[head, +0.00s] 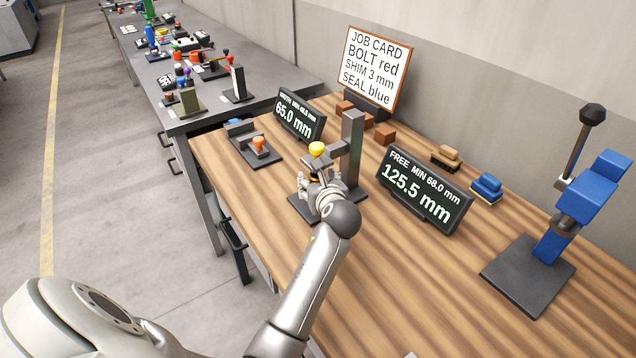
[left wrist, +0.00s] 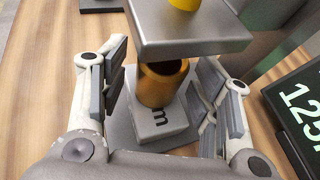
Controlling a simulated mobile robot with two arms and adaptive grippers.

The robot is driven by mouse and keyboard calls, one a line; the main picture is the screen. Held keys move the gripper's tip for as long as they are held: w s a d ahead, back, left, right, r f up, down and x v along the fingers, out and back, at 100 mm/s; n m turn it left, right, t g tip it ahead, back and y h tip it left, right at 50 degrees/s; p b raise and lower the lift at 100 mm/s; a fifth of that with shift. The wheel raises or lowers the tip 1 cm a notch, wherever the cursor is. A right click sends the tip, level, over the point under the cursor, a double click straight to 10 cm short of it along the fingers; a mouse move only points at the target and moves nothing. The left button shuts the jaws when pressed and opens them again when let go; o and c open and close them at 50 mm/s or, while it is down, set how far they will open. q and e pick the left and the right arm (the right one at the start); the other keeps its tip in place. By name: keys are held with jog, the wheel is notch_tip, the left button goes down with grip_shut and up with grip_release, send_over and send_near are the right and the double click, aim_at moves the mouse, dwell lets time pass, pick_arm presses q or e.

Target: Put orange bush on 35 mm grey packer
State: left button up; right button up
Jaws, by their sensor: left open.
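In the left wrist view the orange bush (left wrist: 161,82) is a hollow amber cylinder. It stands upright on the grey packer (left wrist: 160,126), a block with a partly readable dark "m" marking. Both are under the grey overhanging arm of a stand (left wrist: 190,35). My left gripper (left wrist: 160,92) is open, one finger on each side of the bush, with visible gaps. In the head view my left gripper (head: 318,188) is at the stand, which also shows there (head: 352,140), and hides the bush and packer. My right gripper is not in view.
A yellow knob (head: 317,148) tops the stand's arm. A display reading 125.5 mm (head: 425,190) stands close to its right, and a 65,0 mm display (head: 299,116) behind it. A blue lever press (head: 575,225) is at the right. The front wood tabletop (head: 400,280) is clear.

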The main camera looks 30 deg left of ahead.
pick_arm(q)
jog(key=v, duration=1.2)
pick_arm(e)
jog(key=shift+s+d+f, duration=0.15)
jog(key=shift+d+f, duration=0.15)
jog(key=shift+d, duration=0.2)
pick_arm(q)
jog(key=shift+f, duration=0.15)
